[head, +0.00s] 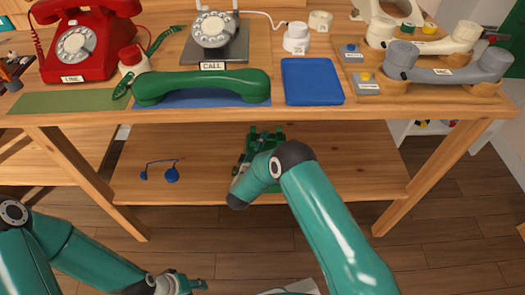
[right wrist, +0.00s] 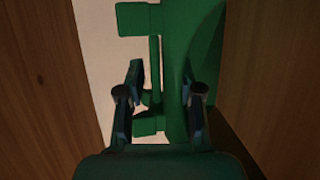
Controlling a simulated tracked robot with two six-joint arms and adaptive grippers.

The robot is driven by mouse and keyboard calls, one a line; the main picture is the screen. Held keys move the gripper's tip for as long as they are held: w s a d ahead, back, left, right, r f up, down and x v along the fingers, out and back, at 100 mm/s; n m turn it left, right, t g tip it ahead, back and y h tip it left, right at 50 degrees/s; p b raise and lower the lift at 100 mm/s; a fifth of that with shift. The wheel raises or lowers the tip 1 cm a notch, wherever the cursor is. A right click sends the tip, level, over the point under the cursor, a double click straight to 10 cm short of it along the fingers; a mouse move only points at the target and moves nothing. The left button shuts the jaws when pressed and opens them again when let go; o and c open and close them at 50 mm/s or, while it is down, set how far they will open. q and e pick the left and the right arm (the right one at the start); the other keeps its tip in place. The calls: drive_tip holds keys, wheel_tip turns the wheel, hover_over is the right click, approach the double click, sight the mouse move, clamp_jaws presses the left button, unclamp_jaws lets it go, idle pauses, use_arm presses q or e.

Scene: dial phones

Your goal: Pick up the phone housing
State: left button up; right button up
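The green phone housing (head: 264,133) stands on the lower shelf, largely hidden behind my right gripper and arm in the head view. In the right wrist view the green housing (right wrist: 178,70) fills the middle, with a bracket-like edge on its left. My right gripper (right wrist: 163,75) points at it with its fingers apart, one on each side of part of the green body. A gap shows beside the left finger; contact on the right is unclear. My left gripper (head: 190,284) is low at the bottom edge, partly cut off, away from the housing.
The lower shelf (head: 340,160) also bears a small blue part with a wire (head: 170,174). The table edge overhangs the shelf.

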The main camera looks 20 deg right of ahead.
clamp_jaws()
drive_tip(key=shift+r, duration=0.1)
